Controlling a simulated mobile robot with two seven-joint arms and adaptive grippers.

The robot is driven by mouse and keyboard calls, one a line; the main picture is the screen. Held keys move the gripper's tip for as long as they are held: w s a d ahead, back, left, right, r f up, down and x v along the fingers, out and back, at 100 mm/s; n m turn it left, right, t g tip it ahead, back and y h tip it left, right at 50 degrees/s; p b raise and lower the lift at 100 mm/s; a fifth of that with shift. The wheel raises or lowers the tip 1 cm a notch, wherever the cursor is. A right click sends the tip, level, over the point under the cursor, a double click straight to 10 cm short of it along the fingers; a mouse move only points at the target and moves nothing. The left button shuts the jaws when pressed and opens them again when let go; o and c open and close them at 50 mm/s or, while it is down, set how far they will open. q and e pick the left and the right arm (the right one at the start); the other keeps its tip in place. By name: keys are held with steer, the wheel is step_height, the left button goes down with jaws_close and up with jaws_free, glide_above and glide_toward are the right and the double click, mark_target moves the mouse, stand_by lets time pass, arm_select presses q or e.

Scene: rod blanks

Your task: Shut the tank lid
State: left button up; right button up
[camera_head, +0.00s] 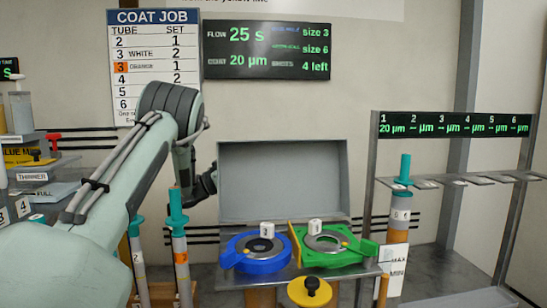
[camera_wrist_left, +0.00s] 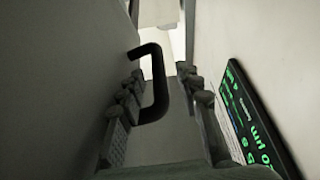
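The tank lid (camera_head: 283,178) is a grey panel standing upright, open, behind the blue and green fixtures. My left gripper (camera_head: 207,184) is at the lid's left edge, partly hidden by my arm. In the left wrist view, a black bar handle (camera_wrist_left: 158,88) stands out from the grey panel on the left. It lies between the fingers of my left gripper (camera_wrist_left: 163,75), which are apart, with a gap showing on both sides. Whether a finger touches the handle is unclear. The tank's inside is not visible. My right gripper is out of view.
A blue fixture (camera_head: 240,262) and a green fixture (camera_head: 352,256) sit in front of the lid. A yellow knobbed disc (camera_head: 310,292) is nearer. Teal-capped tubes (camera_head: 179,243) stand at left below my arm. A rack (camera_head: 455,180) stands at right. The wall display (camera_head: 267,50) hangs above.

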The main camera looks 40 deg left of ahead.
arm_select(q)
steer(key=shift+w+d+r, duration=0.15)
steer(key=shift+w+d, duration=0.05)
steer(key=shift+w, duration=0.05)
jaws_close()
stand_by(0.3)
